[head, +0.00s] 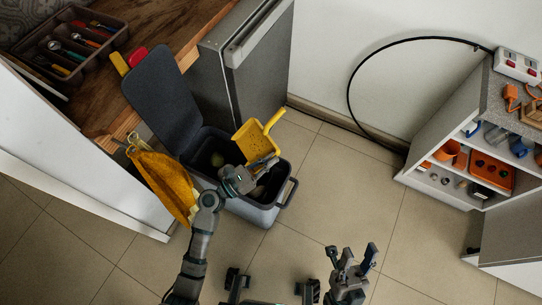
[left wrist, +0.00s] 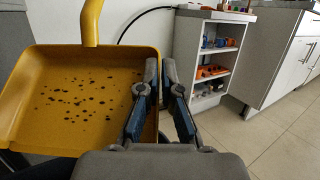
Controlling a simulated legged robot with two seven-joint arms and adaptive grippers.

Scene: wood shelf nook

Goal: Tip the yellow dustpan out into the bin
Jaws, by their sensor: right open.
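The yellow dustpan (head: 257,142) is above the right part of the open grey bin (head: 250,212), its handle towards the upper right. My left gripper (head: 268,163) is at the dustpan's near edge. In the left wrist view its fingers (left wrist: 161,66) are close together, one on each side of the dustpan's right rim, and look shut on it. The pan (left wrist: 75,125) bears many dark specks. The bin's dark lid (head: 158,100) stands open, leaning back. The bin's inside is partly hidden by the dustpan and my left arm. My right gripper (head: 352,252) is open and empty above the floor.
A yellow cloth (head: 165,182) hangs on the counter's end, left of the bin. A grey appliance (head: 240,75) stands behind the bin. A shelf unit (head: 450,135) with orange trays is at the right. The tiled floor (head: 335,195) between is clear.

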